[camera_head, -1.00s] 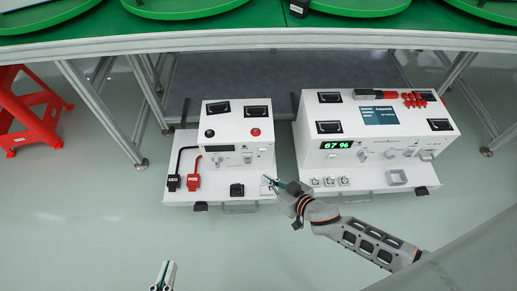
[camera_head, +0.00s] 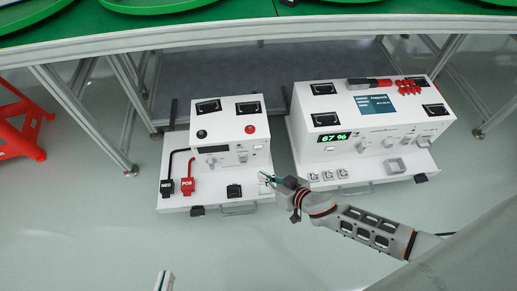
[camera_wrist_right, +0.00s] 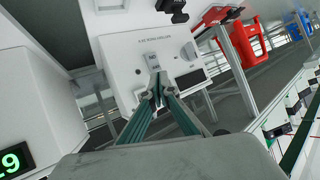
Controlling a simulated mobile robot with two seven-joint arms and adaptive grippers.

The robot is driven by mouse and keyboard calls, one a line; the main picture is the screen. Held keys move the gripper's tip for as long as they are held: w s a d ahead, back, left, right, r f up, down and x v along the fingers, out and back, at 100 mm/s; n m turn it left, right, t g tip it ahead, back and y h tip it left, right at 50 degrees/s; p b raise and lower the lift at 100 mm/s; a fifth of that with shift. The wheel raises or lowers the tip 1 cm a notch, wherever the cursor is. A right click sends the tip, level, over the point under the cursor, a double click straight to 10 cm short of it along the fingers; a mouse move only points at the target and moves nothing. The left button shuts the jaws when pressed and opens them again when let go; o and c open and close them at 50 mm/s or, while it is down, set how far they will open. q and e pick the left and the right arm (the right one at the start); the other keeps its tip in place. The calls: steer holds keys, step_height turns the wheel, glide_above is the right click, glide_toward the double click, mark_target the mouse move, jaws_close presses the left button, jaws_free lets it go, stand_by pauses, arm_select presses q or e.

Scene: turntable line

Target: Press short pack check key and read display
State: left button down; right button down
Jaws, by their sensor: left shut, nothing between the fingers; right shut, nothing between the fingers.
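The left white unit (camera_head: 232,133) has a dark display (camera_head: 212,149) with no readable figures. A small pale key (camera_head: 264,175) is on its front ledge. My right gripper (camera_head: 267,178) is shut and empty, its tips at this key. My left gripper (camera_head: 165,279) is shut and empty at the bottom edge, partly cut off.
The black NEG clip (camera_head: 166,187) and red POS clip (camera_head: 187,186) rest at the ledge's left. A black block (camera_head: 234,191) sits near the key. The right white unit (camera_head: 370,115) stands close to my right arm. A red stool (camera_head: 18,125) is at left.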

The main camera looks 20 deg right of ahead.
mark_target(258, 148)
steer(key=w+d, duration=0.2)
steer(key=w, duration=0.5)
stand_by(1.3)
steer(key=shift+w, duration=0.1)
steer(key=shift+w+d, duration=0.15)
steer(key=shift+w, duration=0.25)
